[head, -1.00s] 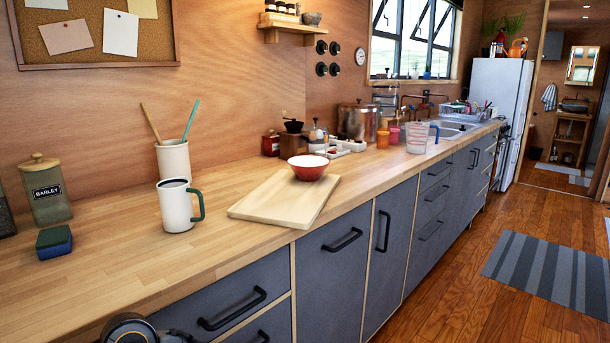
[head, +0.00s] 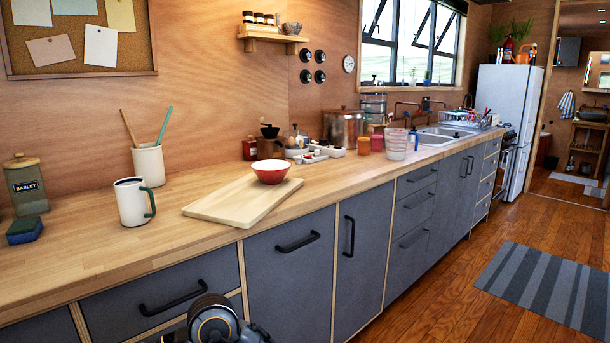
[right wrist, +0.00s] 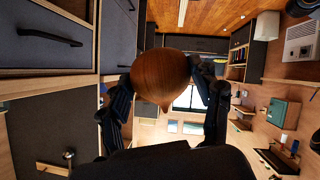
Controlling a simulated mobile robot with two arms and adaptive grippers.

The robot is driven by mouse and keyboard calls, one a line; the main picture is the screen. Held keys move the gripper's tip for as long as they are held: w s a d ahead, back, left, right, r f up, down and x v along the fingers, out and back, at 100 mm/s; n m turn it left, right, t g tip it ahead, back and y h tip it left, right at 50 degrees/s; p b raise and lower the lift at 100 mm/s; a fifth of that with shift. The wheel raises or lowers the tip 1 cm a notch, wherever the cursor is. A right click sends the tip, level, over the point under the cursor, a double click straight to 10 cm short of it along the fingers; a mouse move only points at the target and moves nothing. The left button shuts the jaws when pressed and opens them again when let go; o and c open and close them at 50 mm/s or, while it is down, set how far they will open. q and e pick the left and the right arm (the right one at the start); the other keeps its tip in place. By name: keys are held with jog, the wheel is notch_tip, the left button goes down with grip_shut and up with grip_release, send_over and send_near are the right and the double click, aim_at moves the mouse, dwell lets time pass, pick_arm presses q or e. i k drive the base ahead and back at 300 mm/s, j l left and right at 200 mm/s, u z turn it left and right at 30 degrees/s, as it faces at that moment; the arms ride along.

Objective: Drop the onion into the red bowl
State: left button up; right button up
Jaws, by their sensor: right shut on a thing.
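The red bowl (head: 270,170) stands upright on the wooden cutting board (head: 215,207) on the counter. Its inside is pale and looks empty. In the right wrist view, my right gripper (right wrist: 160,79) is shut on the brown onion (right wrist: 160,70), with one black finger on each side of it. The onion's pointed end shows toward the camera. The onion does not show in the head view. A dark part of one of my arms shows at the bottom of the head view, below the counter edge; no fingertips are clear there. My left gripper is not clearly in view.
A white mug (head: 132,203) stands left of the board, with a utensil crock (head: 148,165) behind it. A barley jar (head: 26,185) and a sponge (head: 24,230) are at far left. A measuring cup (head: 396,145) stands near the sink. Drawer handles stick out along the cabinets.

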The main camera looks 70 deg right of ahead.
aim_at(273, 184)
jog(key=z, duration=1.85)
